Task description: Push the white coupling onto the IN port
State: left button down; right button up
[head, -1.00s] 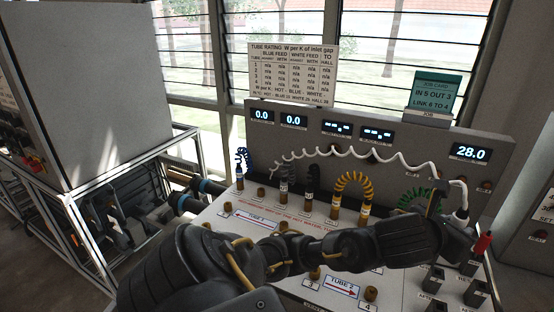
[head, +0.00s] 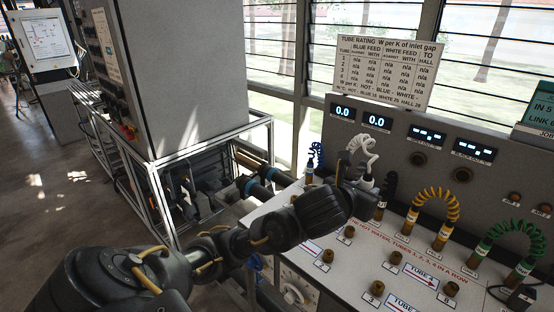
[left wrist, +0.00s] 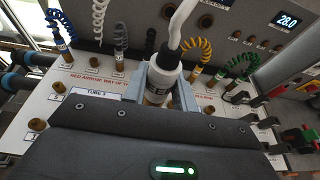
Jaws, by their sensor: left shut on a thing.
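The white coupling (left wrist: 165,75) is clamped between the fingers of my left gripper (left wrist: 163,92) in the left wrist view, its white hose rising from the top. A brass-coloured part shows just under it; I cannot tell whether it is a port. In the head view my left gripper (head: 357,190) is over the panel's back left, with the white coupling (head: 366,182) mostly hidden. Brass ports (head: 327,256) stand on the sloped panel (head: 345,274); I cannot tell which is port 5. My right gripper is out of view.
The coiled white hose (head: 364,150) hangs above my gripper. Black, yellow (head: 437,207) and green (head: 504,240) coiled hoses stand to its right, and a blue one (head: 316,155) to its left. A framed grey cabinet (head: 190,80) is at the left.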

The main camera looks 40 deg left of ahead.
pick_arm(q)
jog(key=w+a+f+n+y+p, duration=0.25)
jog(key=w+a+p, duration=0.45)
jog(key=w+a, duration=0.55)
jog(key=a+f+y+p, duration=0.15)
jog(key=a+f, duration=0.25)
jog(key=a, duration=0.5)
jog(key=a+f+p, duration=0.2)
jog(key=a+f, duration=0.2)
jog(key=a, duration=0.4)
jog(key=shift+n, duration=0.25)
jog(key=f+b, duration=0.4)
jog(key=f, duration=0.1)
jog(key=f+b, duration=0.2)
jog(key=f, duration=0.1)
jog(key=shift+s+a, duration=0.15)
jog(key=shift+s, duration=0.15)
jog(key=shift+r, duration=0.4)
jog(key=shift+s+f, duration=0.15)
jog(key=shift+f, duration=0.15)
jog(key=shift+f, duration=0.3)
